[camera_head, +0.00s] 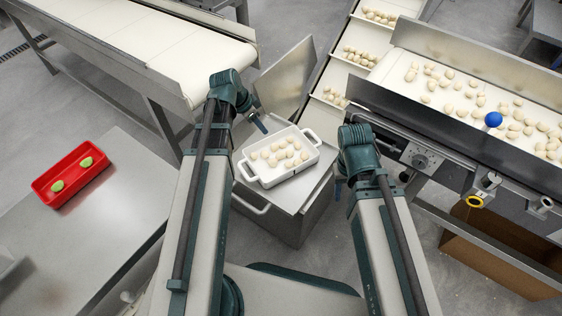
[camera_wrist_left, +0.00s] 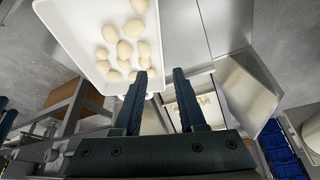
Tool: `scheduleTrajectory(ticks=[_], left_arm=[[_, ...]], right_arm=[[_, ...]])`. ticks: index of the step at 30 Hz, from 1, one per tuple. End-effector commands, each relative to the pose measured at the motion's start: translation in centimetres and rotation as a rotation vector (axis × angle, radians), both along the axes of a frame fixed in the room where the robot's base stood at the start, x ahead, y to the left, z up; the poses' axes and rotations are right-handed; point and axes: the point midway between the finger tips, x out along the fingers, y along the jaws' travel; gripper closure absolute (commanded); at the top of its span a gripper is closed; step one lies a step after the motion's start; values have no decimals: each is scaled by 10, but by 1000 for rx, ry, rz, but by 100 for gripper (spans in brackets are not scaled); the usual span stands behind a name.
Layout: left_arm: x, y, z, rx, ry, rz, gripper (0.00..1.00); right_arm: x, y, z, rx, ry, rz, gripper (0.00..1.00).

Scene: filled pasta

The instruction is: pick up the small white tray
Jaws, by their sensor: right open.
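The small white tray (camera_head: 290,175) has a handle at each end and holds several pale filled pasta pieces. It sits on a grey metal bin between my arms. It also shows at the upper left of the left wrist view (camera_wrist_left: 82,28). My left gripper (camera_head: 261,124) is at the tray's far left side. In the left wrist view its two fingers (camera_wrist_left: 160,74) are apart, one overlapping the tray's corner; I cannot tell whether it touches. My right gripper (camera_head: 338,188) is open, mostly hidden by its arm, just right of the tray.
The metal bin (camera_head: 312,200) has a raised lid (camera_head: 286,78) behind the tray. A red tray (camera_head: 46,184) with two green pieces lies on the left table (camera_head: 120,200). A pasta conveyor (camera_head: 400,90) is on the right, and an empty white belt (camera_head: 150,40) at upper left.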

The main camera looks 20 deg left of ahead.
Motion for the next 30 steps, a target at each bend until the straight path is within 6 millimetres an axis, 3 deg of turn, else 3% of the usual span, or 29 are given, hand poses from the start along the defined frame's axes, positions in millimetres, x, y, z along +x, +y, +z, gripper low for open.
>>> scheduleTrajectory(ticks=[1, 6, 17, 30], left_arm=[[3, -2, -15, 0, 0, -1, 60], [10, -9, -37, 0, 0, -1, 60], [13, -11, -43, 1, 1, 0, 60], [26, -19, -89, 1, 0, -1, 60]], right_arm=[[0, 0, -15, -1, 0, 1, 50], [0, 0, -37, 2, -1, 5, 50], [0, 1, -44, 4, -1, 8, 50], [1, 2, -89, 8, -1, 11, 50]])
